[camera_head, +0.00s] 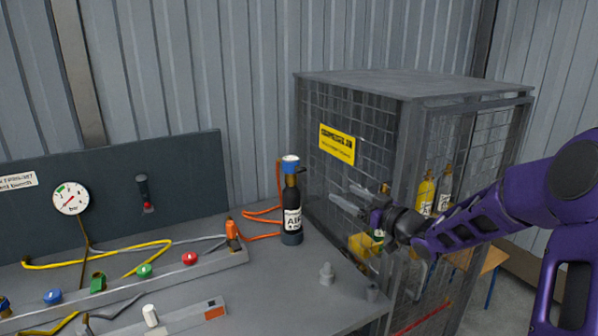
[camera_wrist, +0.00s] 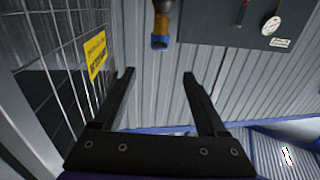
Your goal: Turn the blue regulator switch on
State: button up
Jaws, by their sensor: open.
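A dark bottle (camera_head: 291,206) with a white "AIR" label stands upright on the grey bench, with a blue-and-white cap (camera_head: 290,162) on top. The blue cap shows in the wrist view (camera_wrist: 159,42), where the bottle appears upside down. I cannot tell whether this cap is the regulator switch or how it is set. A blue knob (camera_head: 52,296) sits on the rail at the left. My gripper (camera_head: 343,196) is open and empty, to the right of the bottle and in front of the cage, apart from both. In the wrist view my gripper (camera_wrist: 158,75) has the cap beyond its fingertips.
A wire cage (camera_head: 350,105) with a yellow sign stands close right of the bottle, yellow cylinders (camera_head: 424,192) inside. Orange hose (camera_head: 262,213) runs behind the bottle. A gauge (camera_head: 70,198) is on the back panel. Green and red knobs (camera_head: 190,258) line the rail. Small grey fittings (camera_head: 327,272) stand in front.

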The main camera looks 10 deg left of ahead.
aim_at(303, 171)
jog(key=x, duration=1.7)
jog(key=shift+a, duration=0.15)
grip_shut()
